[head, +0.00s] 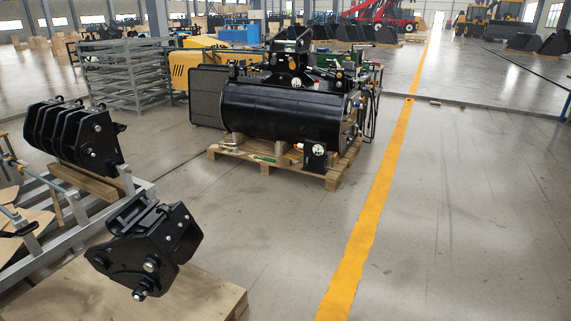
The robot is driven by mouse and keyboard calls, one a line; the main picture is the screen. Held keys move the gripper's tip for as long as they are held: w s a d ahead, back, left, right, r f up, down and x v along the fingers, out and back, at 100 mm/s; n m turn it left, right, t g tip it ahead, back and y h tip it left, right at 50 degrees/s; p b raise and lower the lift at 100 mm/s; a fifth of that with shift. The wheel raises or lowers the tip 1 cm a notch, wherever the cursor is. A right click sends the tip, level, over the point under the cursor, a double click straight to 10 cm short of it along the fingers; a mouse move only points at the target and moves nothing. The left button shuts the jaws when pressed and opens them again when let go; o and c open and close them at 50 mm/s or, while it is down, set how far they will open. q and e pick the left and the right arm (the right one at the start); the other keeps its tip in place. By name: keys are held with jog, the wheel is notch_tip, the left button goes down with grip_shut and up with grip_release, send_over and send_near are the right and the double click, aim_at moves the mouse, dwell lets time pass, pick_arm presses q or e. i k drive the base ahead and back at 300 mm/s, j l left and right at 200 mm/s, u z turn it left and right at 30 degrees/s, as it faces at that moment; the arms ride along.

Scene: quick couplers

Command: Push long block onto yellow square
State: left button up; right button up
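I see no long block that I can make out for certain and no yellow square in the head view. A wooden beam (88,184) lies under a black coupler (72,137) on a grey metal rack (62,245) at the left. A long yellow stripe (372,215) is painted on the floor and runs from the bottom middle toward the back. Neither of my grippers shows in this view.
Another black coupler (148,247) sits at the lower left, above a wooden board (205,296). A large black cylindrical machine (270,112) stands on a wooden pallet (332,179). Grey shelving (125,76) stands behind. The floor (475,215) right of the stripe is clear.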

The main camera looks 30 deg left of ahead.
aim_at(283, 162)
jog(key=i+j+u, duration=0.15)
jog(key=i, duration=0.4)
jog(key=i+j+u, duration=0.15)
jog(key=i, duration=0.4)
jog(key=i+j+u, duration=0.15)
jog(key=i, duration=0.4)
jog(key=i+u, duration=0.1)
jog(key=i, duration=0.45)
jog(key=i+l+u, duration=0.1)
jog(key=i, duration=0.45)
jog(key=i+l+u, duration=0.1)
jog(key=i, duration=0.45)
jog(key=i+l+u, duration=0.1)
jog(key=i+l, duration=0.15)
jog(key=i, duration=0.3)
jog(key=i+j+u, duration=0.1)
jog(key=i+u, duration=0.2)
jog(key=i, duration=0.35)
jog(key=i+u, duration=0.25)
jog(key=i, duration=0.4)
